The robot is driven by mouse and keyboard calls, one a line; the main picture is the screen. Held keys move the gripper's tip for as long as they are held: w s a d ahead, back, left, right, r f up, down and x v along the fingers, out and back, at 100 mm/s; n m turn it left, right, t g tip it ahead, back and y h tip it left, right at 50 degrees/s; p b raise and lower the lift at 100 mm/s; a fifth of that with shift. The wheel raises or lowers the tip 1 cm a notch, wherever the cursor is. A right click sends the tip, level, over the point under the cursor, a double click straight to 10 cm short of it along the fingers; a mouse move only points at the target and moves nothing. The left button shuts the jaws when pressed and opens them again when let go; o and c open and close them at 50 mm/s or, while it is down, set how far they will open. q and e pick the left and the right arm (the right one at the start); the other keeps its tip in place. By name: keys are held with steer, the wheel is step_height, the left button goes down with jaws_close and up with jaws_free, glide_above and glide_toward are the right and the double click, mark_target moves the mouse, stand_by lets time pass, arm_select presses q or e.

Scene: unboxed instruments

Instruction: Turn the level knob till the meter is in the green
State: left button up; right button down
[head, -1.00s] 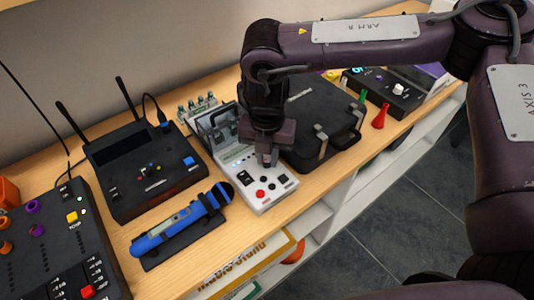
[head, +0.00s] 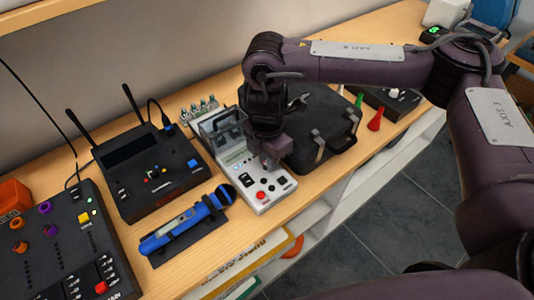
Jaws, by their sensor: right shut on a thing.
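A light grey instrument box (head: 262,203) stands on the wooden bench in the middle of the view. It has a clear-fronted meter housing (head: 220,130) at its back. Its front panel carries a red button (head: 261,195) and dark switches. My right gripper (head: 270,164) points down onto the panel, shut, with its fingers at the level knob. The gripper hides the knob, and the meter's needle and green band cannot be made out. My left gripper is not in view.
A black case (head: 318,125) stands close on the right of the box. Red (head: 375,120) and green pegs stand farther right.

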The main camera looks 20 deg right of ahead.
steer(key=shift+r, duration=0.1)
steer(key=shift+w, duration=0.1)
stand_by(0.3)
steer(key=c, duration=1.3)
jaws_free()
step_height(320, 180, up, 8)
steer(key=shift+f, duration=0.15)
